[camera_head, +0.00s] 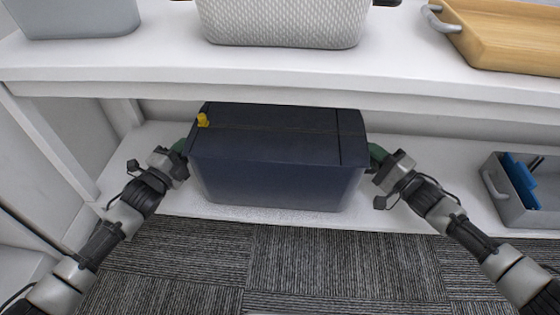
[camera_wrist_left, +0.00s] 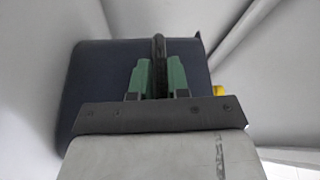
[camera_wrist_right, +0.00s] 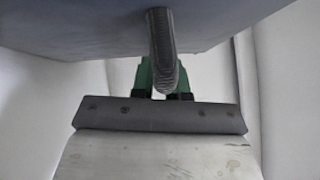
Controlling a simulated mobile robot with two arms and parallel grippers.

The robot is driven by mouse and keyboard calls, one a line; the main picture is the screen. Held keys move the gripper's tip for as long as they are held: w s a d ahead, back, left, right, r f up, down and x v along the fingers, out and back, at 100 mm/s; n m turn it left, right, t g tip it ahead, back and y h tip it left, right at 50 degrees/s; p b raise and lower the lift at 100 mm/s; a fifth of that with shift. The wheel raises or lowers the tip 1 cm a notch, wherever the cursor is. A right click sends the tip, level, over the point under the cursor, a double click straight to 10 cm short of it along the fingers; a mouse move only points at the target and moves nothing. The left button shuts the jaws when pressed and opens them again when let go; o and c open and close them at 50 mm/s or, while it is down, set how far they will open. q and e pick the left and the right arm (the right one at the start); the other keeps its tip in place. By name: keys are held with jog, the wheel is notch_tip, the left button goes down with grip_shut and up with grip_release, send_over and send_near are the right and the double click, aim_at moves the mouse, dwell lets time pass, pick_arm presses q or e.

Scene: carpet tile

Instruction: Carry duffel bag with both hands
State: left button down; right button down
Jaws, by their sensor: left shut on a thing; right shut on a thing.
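The duffel bag (camera_head: 275,180) is dark blue and box-shaped, with a yellow tag (camera_head: 202,120) at its top left. It is on the lower white shelf, under the upper shelf, with its front towards me. My left gripper (camera_head: 180,150) is at the bag's left end, and in the left wrist view its green fingers (camera_wrist_left: 159,78) are shut on a dark handle (camera_wrist_left: 160,50). My right gripper (camera_head: 376,157) is at the right end, and in the right wrist view its green fingers (camera_wrist_right: 165,78) are shut on a grey ribbed handle (camera_wrist_right: 162,40). The bag's back is hidden.
The upper shelf (camera_head: 400,75) is close above the bag and holds a grey bin (camera_head: 75,18), a white woven basket (camera_head: 280,22) and a wooden tray (camera_head: 510,35). A grey tote (camera_head: 515,190) with blue things stands right on the lower shelf. Carpet (camera_head: 290,265) in front is clear.

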pick_arm(q)
jog(key=shift+r, duration=0.2)
pick_arm(e)
jog(key=shift+r, duration=0.15)
